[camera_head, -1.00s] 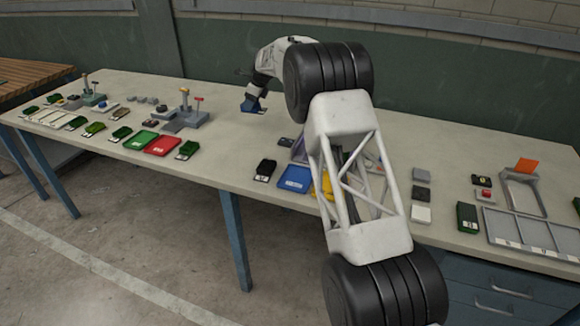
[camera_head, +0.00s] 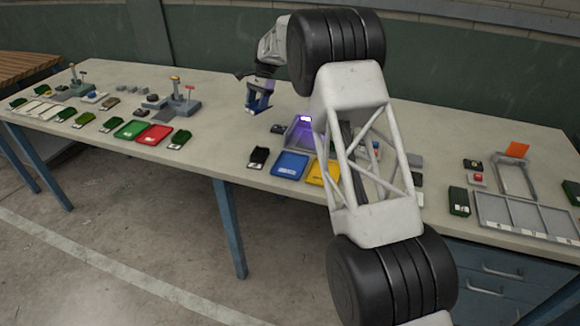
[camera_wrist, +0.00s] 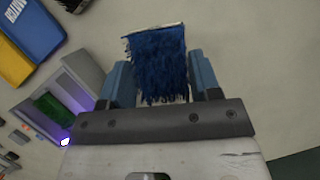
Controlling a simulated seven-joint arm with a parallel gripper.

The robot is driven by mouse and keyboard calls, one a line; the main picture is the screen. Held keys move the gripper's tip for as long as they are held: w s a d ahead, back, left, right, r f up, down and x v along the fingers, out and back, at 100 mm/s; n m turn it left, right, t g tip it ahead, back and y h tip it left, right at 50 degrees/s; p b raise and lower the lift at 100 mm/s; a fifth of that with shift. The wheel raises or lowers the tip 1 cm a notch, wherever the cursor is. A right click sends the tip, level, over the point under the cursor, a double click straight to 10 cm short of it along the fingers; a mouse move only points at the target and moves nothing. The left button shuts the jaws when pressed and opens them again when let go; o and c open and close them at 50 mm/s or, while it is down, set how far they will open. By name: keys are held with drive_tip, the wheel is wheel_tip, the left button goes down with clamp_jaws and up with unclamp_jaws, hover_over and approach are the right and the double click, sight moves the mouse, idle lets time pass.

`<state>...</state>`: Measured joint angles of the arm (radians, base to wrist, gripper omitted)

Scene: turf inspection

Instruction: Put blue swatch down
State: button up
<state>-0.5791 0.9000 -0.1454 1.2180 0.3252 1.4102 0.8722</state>
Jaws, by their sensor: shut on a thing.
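My gripper (camera_head: 259,104) is at the back middle of the bench, left of my large forearm. In the wrist view my gripper (camera_wrist: 160,85) has its two blue fingers shut on the blue swatch (camera_wrist: 157,58), a shaggy dark blue turf piece with a pale edge at its far side. In the head view the swatch is small and hard to separate from the blue fingers. Bare grey bench top (camera_wrist: 240,60) lies around the swatch in the wrist view. I cannot tell how high above the bench it is.
A purple-lit booth (camera_head: 299,131) stands right of my gripper; the wrist view shows a green piece (camera_wrist: 50,105) in it. A blue tray (camera_head: 290,166), a yellow tray (camera_head: 321,172) and a black swatch (camera_head: 258,155) lie in front. The bench between the left-hand stand (camera_head: 178,100) and my gripper is clear.

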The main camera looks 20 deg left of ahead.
drive_tip(key=s+d+f+m+t+h, duration=0.1)
drive_tip(key=s+d+f+m+t, duration=0.2)
drive_tip(key=s+d+m, duration=2.4)
drive_tip(key=shift+s+d+f+m+t+h, duration=0.35)
drive_tip(key=shift+s+m+t, duration=1.25)
drive_tip(key=shift+m+t, duration=1)
drive_tip(key=shift+a+n+t, duration=0.15)
drive_tip(key=shift+n+t, duration=0.15)
drive_tip(key=shift+w+a+f, duration=0.25)
drive_tip(key=shift+w+a, duration=1.05)
drive_tip(key=shift+w, duration=0.85)
drive_tip(key=shift+w+a+f, duration=0.2)
drive_tip(key=shift+w+a, duration=1.15)
drive_tip(key=shift+w, duration=0.8)
drive_tip(key=shift+w+a+f, duration=0.25)
drive_tip(key=shift+w+a, duration=1.05)
drive_tip(key=shift+w, duration=0.85)
